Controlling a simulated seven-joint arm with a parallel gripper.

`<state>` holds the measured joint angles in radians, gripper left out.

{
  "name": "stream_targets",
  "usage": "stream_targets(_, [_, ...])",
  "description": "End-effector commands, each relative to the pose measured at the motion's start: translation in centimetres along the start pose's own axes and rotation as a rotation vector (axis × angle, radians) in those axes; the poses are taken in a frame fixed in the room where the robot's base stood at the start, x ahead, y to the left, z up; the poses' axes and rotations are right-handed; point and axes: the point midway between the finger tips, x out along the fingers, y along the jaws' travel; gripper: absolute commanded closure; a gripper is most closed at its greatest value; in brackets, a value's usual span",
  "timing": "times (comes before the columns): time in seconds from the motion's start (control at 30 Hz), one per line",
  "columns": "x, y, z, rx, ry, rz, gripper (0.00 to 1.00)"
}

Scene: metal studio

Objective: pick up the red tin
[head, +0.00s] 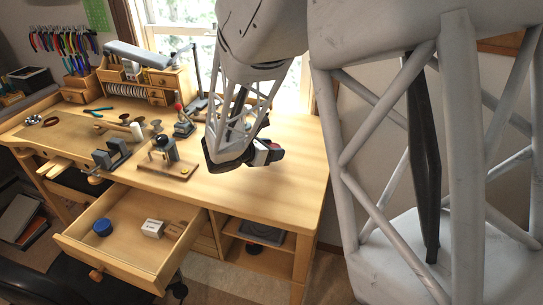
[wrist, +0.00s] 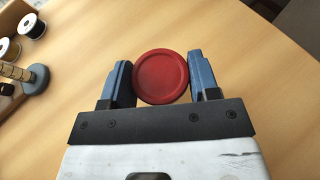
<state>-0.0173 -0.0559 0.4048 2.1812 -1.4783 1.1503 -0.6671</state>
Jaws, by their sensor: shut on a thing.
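The red tin (wrist: 161,77) is round with a raised rim. In the wrist view it sits between the two blue-grey fingers of my gripper (wrist: 163,82), which is shut on it. In the head view my gripper (head: 268,152) is over the right part of the wooden bench, and a small part of the red tin (head: 275,146) shows at its fingers. I cannot tell from these views whether the tin touches the bench top or is held above it.
The wooden bench (head: 285,185) is clear around my gripper. An open drawer (head: 125,262) at the front holds a blue tin (head: 102,227) and a small white box (head: 153,228). Metal tools (head: 167,160) stand left of my gripper. Spools (wrist: 33,26) show at the wrist view's left.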

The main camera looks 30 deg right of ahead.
Motion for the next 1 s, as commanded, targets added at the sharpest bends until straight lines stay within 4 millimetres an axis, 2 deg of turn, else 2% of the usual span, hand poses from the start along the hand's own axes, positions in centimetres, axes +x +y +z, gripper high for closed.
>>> stream_targets(0.03, [-0.3,-0.2,0.5,0.001,0.0,0.001,0.68])
stream_targets(0.7, [-4.9,-9.8,-0.5,0.001,0.0,0.001,0.68])
stream_targets(1.0, [-6.5,-13.1,-0.8,0.0,0.0,0.0,0.68])
